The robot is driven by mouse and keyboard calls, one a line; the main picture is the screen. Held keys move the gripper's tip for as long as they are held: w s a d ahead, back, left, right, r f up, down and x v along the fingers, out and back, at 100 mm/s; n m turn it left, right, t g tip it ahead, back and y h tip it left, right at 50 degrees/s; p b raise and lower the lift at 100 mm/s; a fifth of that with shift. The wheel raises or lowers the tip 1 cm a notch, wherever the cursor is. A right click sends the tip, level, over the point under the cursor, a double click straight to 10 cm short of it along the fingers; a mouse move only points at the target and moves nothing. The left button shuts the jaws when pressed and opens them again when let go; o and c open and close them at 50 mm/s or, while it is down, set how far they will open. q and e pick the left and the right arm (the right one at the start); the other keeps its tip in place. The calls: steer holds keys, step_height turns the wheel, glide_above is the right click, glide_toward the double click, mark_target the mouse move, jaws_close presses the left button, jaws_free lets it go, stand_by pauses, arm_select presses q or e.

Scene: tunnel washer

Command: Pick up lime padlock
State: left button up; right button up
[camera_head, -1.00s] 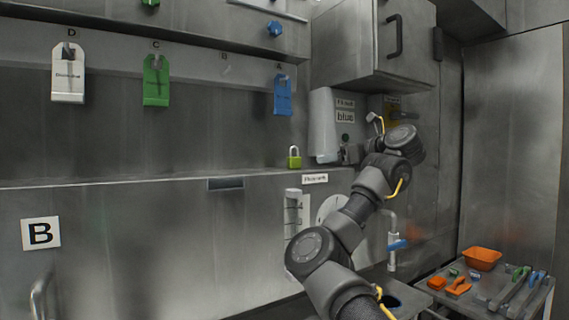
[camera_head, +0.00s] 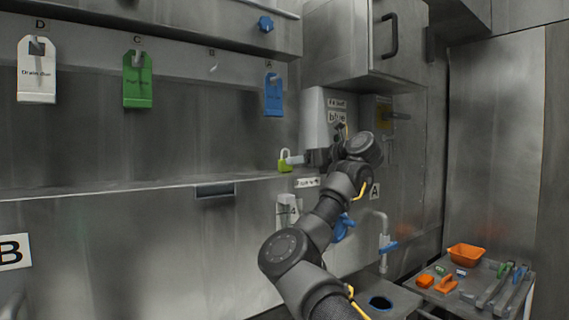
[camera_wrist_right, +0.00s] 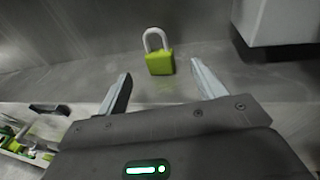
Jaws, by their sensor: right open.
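The lime padlock (camera_head: 285,162) stands upright on the ledge in the head view, with its pale shackle on top. In the right wrist view the lime padlock (camera_wrist_right: 160,63) is ahead of the fingertips, centred between them. My right gripper (camera_head: 293,160) reaches in from the right, close beside the padlock. In the right wrist view my right gripper (camera_wrist_right: 160,72) is open and empty, its two fingers well apart, and the padlock looks just beyond them. My left gripper is not in view.
A white dispenser (camera_head: 315,118) hangs just right of the padlock, close to my right wrist. The steel ledge (camera_head: 120,188) is clear to the left. Blue (camera_head: 273,95), green (camera_head: 137,80) and white (camera_head: 36,70) tags hang above. A tool table (camera_head: 480,290) stands at lower right.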

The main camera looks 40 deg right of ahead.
mark_target(291, 173)
steer(key=shift+w+r+p, duration=0.15)
steer(key=shift+p, duration=0.15)
steer(key=w+p, duration=0.1)
steer(key=w, duration=0.2)
steer(key=w+f+p, duration=0.1)
steer(key=shift+w+a+p, duration=0.25)
steer(key=shift+w+p, duration=0.1)
steer(key=shift+s, duration=0.1)
steer(key=shift+c, duration=0.9)
steer(key=c, duration=1)
